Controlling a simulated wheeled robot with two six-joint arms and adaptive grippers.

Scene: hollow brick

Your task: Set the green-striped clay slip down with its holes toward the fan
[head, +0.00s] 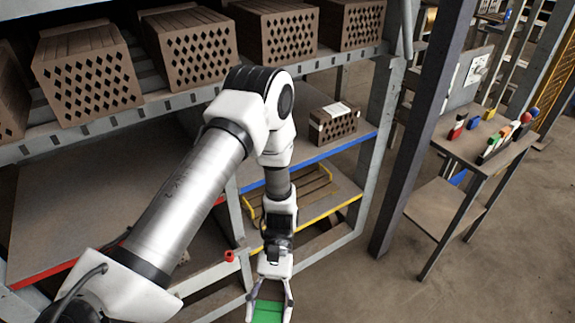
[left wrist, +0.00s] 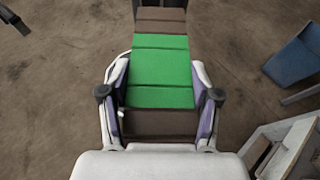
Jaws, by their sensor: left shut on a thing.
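The green-striped clay slip (head: 268,311) shows at the bottom edge of the head view, mostly cut off. In the left wrist view it is a brown block with a wide green band (left wrist: 160,70) across its middle and brown at both ends. My left gripper (left wrist: 160,98) is shut on it, one finger on each side; it also shows in the head view (head: 269,290). The slip is held over the floor, in front of the rack. Its holes are not visible in either view. I cannot identify a fan. My right gripper is not in view.
A metal rack holds several hollow bricks (head: 85,77) on its upper shelf. Below, a blue-edged shelf holds one brick (head: 334,124) with a white label. A yellow-edged bay (head: 305,208) lies lower. A small table (head: 480,150) with coloured items stands right. A blue bin (left wrist: 292,62) is nearby.

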